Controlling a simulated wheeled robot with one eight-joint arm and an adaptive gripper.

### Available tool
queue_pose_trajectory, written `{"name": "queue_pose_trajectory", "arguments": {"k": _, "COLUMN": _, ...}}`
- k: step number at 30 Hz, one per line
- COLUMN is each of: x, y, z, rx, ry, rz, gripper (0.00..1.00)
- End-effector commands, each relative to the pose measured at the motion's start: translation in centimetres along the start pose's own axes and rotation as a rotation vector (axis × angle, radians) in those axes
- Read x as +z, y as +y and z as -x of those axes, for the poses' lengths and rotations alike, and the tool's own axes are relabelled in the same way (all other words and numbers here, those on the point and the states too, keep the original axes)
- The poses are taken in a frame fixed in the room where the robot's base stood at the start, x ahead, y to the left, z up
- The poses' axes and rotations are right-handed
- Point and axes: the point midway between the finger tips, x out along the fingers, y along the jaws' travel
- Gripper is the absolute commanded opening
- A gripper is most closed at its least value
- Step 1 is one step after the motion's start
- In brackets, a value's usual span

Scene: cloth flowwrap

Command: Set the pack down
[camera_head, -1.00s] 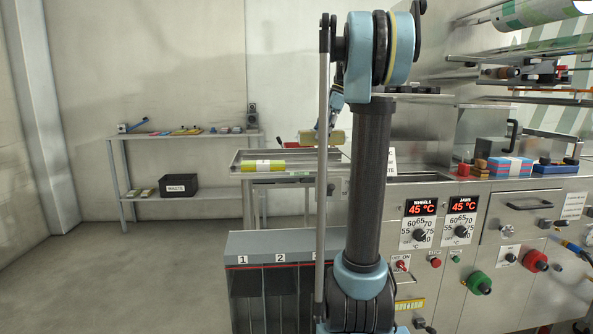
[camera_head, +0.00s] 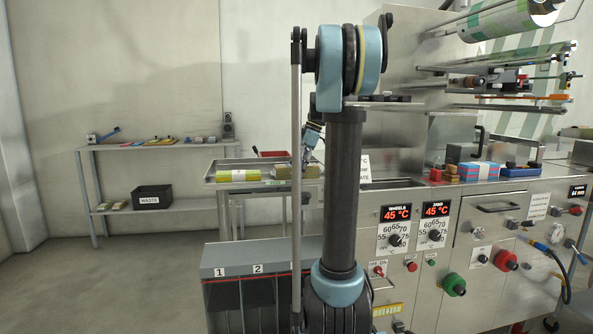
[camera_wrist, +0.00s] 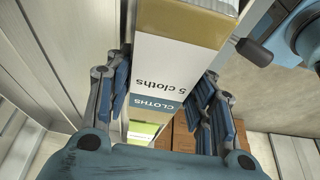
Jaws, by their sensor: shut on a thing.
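A pack of cloths (camera_wrist: 165,60), olive-gold with a white printed panel, lies between the fingers of my gripper (camera_wrist: 163,88) in the wrist view, with a finger on each side. In the head view the held pack (camera_head: 283,171) shows low at the right part of a shallow metal tray (camera_head: 212,168). I cannot tell whether it touches the tray. My gripper (camera_head: 307,147) is partly hidden behind my arm there. A yellow-green pack (camera_head: 239,176) lies in the tray to the left of the held one.
A black WASTE bin (camera_head: 153,198) stands on the lower shelf at the left. Numbered bins (camera_head: 240,262) stand in front of the tray. The steel machine (camera_head: 470,225) with knobs and displays fills the right side. A red object (camera_head: 271,153) is behind the tray.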

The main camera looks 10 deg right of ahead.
Motion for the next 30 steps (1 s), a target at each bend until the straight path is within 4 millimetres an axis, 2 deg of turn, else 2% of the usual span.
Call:
{"name": "queue_pose_trajectory", "arguments": {"k": 5, "x": 0.0, "y": 0.0, "z": -0.1, "rx": 0.000, "ry": 0.000, "rz": 0.000, "gripper": 0.26}}
{"name": "queue_pose_trajectory", "arguments": {"k": 6, "x": 0.0, "y": 0.0, "z": -0.1, "rx": 0.000, "ry": 0.000, "rz": 0.000, "gripper": 0.54}}
{"name": "queue_pose_trajectory", "arguments": {"k": 8, "x": 0.0, "y": 0.0, "z": -0.1, "rx": 0.000, "ry": 0.000, "rz": 0.000, "gripper": 0.67}}
{"name": "queue_pose_trajectory", "arguments": {"k": 9, "x": 0.0, "y": 0.0, "z": -0.1, "rx": 0.000, "ry": 0.000, "rz": 0.000, "gripper": 0.69}}
{"name": "queue_pose_trajectory", "arguments": {"k": 22, "x": -0.1, "y": 0.0, "z": 0.4, "rx": 0.000, "ry": 0.000, "rz": 0.000, "gripper": 0.69}}
{"name": "queue_pose_trajectory", "arguments": {"k": 26, "x": -0.1, "y": 0.0, "z": 2.0, "rx": 0.000, "ry": 0.000, "rz": -0.001, "gripper": 0.69}}
{"name": "queue_pose_trajectory", "arguments": {"k": 30, "x": 0.0, "y": 0.0, "z": 4.6, "rx": 0.000, "ry": 0.000, "rz": -0.002, "gripper": 0.69}}
